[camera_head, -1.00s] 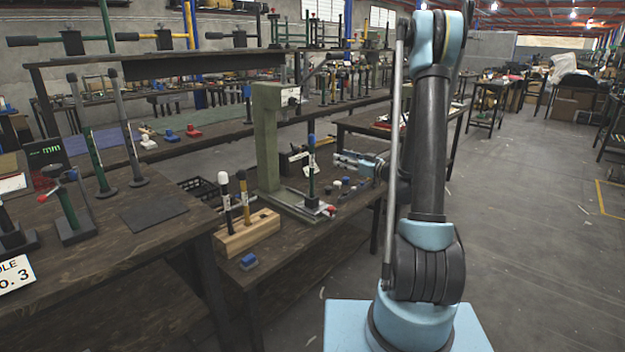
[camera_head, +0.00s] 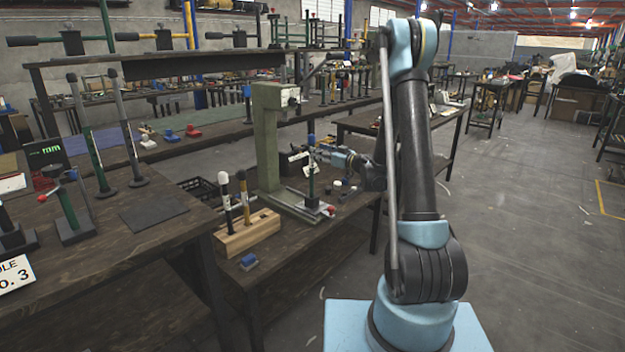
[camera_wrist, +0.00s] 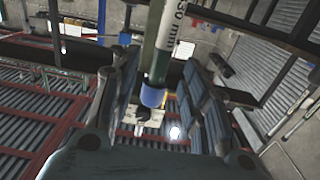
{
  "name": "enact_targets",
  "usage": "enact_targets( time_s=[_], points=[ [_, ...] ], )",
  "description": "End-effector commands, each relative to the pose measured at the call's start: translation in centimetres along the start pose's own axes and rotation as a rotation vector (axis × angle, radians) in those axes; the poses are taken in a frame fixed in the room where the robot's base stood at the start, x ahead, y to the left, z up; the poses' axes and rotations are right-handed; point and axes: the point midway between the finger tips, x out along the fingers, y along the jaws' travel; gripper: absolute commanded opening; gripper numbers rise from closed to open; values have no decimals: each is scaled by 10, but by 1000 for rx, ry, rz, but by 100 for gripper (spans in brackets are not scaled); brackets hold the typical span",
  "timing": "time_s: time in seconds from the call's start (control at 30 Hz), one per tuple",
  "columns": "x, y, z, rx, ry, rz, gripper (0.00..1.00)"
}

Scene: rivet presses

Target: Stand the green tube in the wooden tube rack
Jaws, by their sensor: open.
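The green tube (camera_head: 311,182) with a blue cap (camera_head: 311,140) stands upright at the foot of the green-grey press, in the head view. My gripper (camera_head: 304,157) is open at the tube's upper part, coming from the right. In the wrist view the green tube (camera_wrist: 160,52), with a white "mm" label and its blue cap (camera_wrist: 153,95), lies between the two spread fingers of my gripper (camera_wrist: 158,68). Contact cannot be told. The wooden tube rack (camera_head: 240,237) sits left of the press and holds a white-topped dark tube (camera_head: 225,195) and a yellow-and-black tube (camera_head: 244,195).
The press (camera_head: 266,140) stands close behind the tube. Small caps (camera_head: 343,183) lie right of the tube. A blue block (camera_head: 248,262) lies in front of the rack.

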Motion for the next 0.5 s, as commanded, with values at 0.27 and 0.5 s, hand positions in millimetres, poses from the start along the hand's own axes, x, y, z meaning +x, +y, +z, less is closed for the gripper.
enact_targets(
  time_s=[0.27,0.5],
  points=[
    [32,-2,-3,0,0,-3,42],
    [50,-1,-3,0,0,-1,42]
  ],
)
